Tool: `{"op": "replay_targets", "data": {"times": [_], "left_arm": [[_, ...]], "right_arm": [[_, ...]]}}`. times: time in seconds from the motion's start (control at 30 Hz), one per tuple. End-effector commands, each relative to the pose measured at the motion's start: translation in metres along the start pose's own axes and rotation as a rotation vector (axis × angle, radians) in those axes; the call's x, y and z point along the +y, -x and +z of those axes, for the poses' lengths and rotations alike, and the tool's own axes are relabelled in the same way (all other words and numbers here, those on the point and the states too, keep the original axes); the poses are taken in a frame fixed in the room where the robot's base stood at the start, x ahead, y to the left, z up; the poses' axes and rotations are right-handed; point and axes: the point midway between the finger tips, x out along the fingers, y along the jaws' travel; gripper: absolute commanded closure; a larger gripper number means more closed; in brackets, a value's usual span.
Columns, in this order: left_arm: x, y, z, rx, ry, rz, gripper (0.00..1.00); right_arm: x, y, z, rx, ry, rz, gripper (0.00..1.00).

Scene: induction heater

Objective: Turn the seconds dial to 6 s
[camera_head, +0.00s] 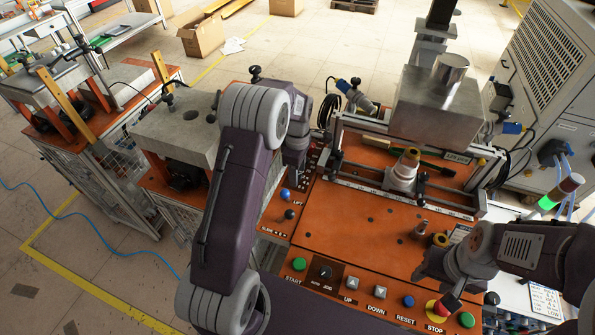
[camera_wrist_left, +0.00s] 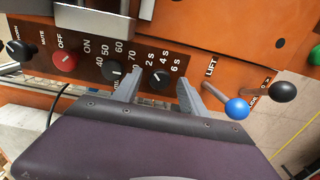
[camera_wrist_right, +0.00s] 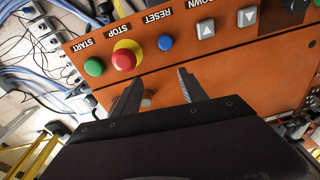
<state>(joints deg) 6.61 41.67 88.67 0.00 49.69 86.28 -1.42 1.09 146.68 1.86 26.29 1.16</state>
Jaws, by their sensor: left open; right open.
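In the left wrist view the seconds dial (camera_wrist_left: 158,80) is a small dark knob on the dark control panel (camera_wrist_left: 85,66), beside the labels 2 s, 4 s and 6 s. Its pointer is too small to read. My left gripper (camera_wrist_left: 160,88) is open, with one finger on each side of the dial; whether they touch it I cannot tell. In the head view my left gripper (camera_head: 296,170) reaches down over the panel, and the arm hides most of it. My right gripper (camera_wrist_right: 158,80) is open and empty over the orange front face, near the stop button.
Beside the dial are a black 40–70 dial (camera_wrist_left: 113,71), a red OFF knob (camera_wrist_left: 65,62), and the blue (camera_wrist_left: 237,108) and black (camera_wrist_left: 282,91) levers. A metal fixture (camera_head: 402,172) stands at the back. The orange worktop (camera_head: 350,225) is mostly clear in the middle.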

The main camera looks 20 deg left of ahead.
Motion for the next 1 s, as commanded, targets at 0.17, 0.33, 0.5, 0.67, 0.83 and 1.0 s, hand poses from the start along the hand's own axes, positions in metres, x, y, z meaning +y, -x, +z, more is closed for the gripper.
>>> {"op": "replay_targets", "data": {"times": [0.17,0.33,0.5,0.67,0.83,1.0], "left_arm": [[0.0,0.0,0.0,0.0,0.0,0.0,0.5],[0.0,0.0,0.0,0.0,0.0,0.0,0.91],[0.0,0.0,0.0,0.0,-0.001,0.0,1.0],[0.0,0.001,0.0,0.0,-0.024,0.0,1.0],[0.0,0.002,0.0,0.0,-0.103,0.0,1.0],[0.0,0.003,0.0,0.0,-0.238,-0.001,1.0]], "right_arm": [[0.0,0.0,0.0,0.0,0.0,0.0,0.5],[0.0,0.0,0.0,0.0,0.0,0.0,0.5],[0.0,0.0,0.0,0.0,0.0,0.0,0.5],[0.0,0.002,0.0,0.0,0.0,0.0,0.5],[0.0,0.008,-0.001,0.0,0.0,0.0,0.5],[0.0,0.017,-0.002,0.0,0.0,0.0,0.5]]}}
